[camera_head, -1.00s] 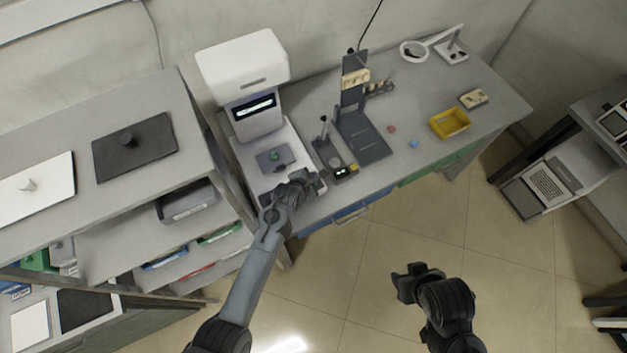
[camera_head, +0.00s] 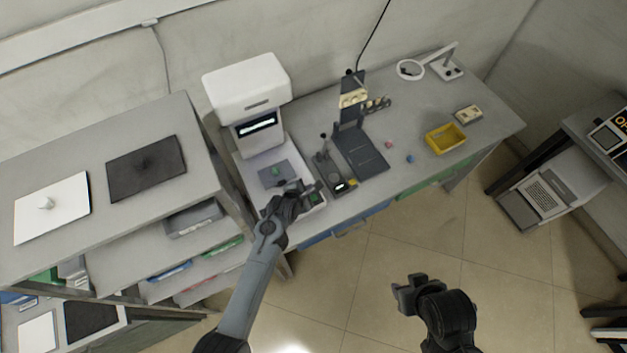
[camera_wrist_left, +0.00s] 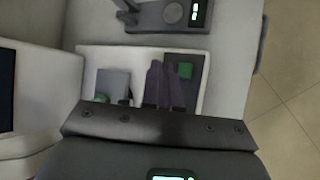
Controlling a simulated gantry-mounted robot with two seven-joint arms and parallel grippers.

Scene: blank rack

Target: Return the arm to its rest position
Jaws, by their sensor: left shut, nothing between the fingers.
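My left arm reaches in from the lower left in the head view, and its gripper (camera_head: 301,190) is over the front of the white machine (camera_head: 247,90). In the left wrist view the two dark fingers (camera_wrist_left: 164,88) are close together with nothing between them. A grey plate with a green knob (camera_head: 276,171) lies on the machine's white base, just beyond the gripper. A dark panel with a green square (camera_wrist_left: 185,70) is beside the fingers in the wrist view. My right gripper (camera_head: 404,293) is above the floor at the lower middle; its fingertips are too unclear to read.
A black stand (camera_head: 358,150) is right of the machine. A yellow tray (camera_head: 446,138) and a ring lamp (camera_head: 411,69) are farther right on the bench. A grey shelf rack (camera_head: 100,226) with plates and bins is close on the left. The floor (camera_head: 400,240) in front is open.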

